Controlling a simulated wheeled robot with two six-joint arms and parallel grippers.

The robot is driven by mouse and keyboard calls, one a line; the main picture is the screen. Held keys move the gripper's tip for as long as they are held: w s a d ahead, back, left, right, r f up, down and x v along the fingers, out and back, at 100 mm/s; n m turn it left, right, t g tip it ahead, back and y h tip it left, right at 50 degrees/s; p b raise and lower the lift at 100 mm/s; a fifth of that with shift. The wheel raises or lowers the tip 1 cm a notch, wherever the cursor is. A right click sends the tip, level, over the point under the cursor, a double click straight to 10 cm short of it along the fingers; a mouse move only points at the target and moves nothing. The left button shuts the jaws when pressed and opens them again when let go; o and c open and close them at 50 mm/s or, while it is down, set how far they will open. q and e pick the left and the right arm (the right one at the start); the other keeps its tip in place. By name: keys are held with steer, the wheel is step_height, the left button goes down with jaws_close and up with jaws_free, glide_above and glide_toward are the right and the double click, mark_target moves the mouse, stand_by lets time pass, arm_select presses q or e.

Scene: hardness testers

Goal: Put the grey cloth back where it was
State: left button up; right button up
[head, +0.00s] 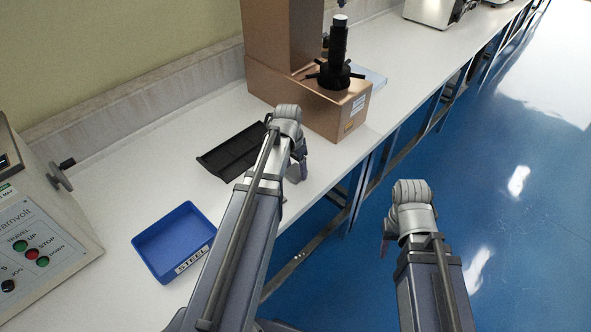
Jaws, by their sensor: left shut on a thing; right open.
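My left gripper (298,168) is over the white bench near its front edge, just in front of the copper-coloured tester. It points down and is shut on the grey cloth, which is mostly hidden by the gripper and wrist; its outline cannot be told apart from the grey fingers. My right gripper (387,240) is out over the blue floor, in front of the bench, open, with its fingers largely hidden behind the wrist.
A black tray (228,155) lies on the bench left of my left wrist. A blue tray (172,240) labelled STEEL is nearer. The copper-coloured tester (285,85) stands behind; a grey tester (40,240) with buttons stands at left. Bare bench (130,180) lies between.

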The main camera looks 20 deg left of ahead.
mark_target(292, 174)
arm_select(q)
steer(key=shift+f, duration=0.2)
steer(key=o, duration=1.2)
steer(key=shift+r, duration=0.2)
step_height(292, 174, up, 12)
steer(key=s+p, duration=0.1)
steer(key=p, duration=1.1)
steer(key=shift+s+a, duration=0.2)
steer(key=shift+a, duration=0.05)
